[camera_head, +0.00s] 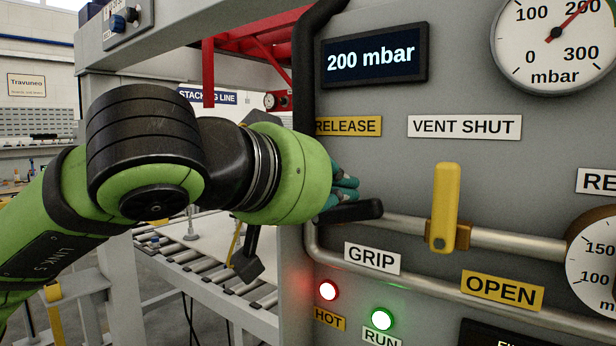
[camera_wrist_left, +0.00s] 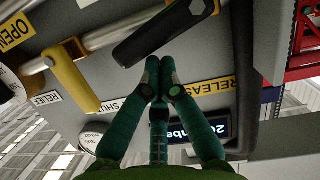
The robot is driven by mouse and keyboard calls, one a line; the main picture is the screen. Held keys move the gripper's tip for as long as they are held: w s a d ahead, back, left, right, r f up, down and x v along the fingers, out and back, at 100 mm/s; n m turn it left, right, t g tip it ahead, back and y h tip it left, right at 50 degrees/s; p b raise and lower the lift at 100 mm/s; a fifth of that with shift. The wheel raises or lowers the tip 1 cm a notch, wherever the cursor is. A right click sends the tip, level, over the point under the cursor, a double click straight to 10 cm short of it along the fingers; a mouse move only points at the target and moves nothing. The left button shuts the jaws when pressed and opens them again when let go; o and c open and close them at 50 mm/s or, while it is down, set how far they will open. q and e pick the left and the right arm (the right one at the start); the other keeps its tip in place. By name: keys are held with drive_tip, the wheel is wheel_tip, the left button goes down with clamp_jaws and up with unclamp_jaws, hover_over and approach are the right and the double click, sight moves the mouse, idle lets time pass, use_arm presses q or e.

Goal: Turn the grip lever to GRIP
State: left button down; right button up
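The black grip lever (camera_head: 362,211) points roughly level to the right on the grey panel, between the RELEASE label (camera_head: 347,126) above and the GRIP label (camera_head: 372,258) below. The lever also shows in the wrist view (camera_wrist_left: 150,40), which looks upside down. My left gripper (camera_head: 348,189) has its teal fingers just on the RELEASE side of the lever. In the wrist view the fingertips (camera_wrist_left: 160,66) are together with nothing between them. I cannot tell if they touch the lever. My right gripper is out of view.
A yellow vent handle (camera_head: 445,205) stands upright to the right of the lever, on a pipe (camera_head: 505,240). The display (camera_head: 374,57) reads 200 mbar. A black hose (camera_head: 305,70) runs along the panel's left edge. A roller conveyor (camera_head: 200,280) lies behind my arm.

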use_arm(q)
drive_tip(key=shift+s+d+f+m+b, duration=0.2)
drive_tip(key=shift+d+f+m+b, duration=0.15)
drive_tip(key=shift+m, duration=0.45)
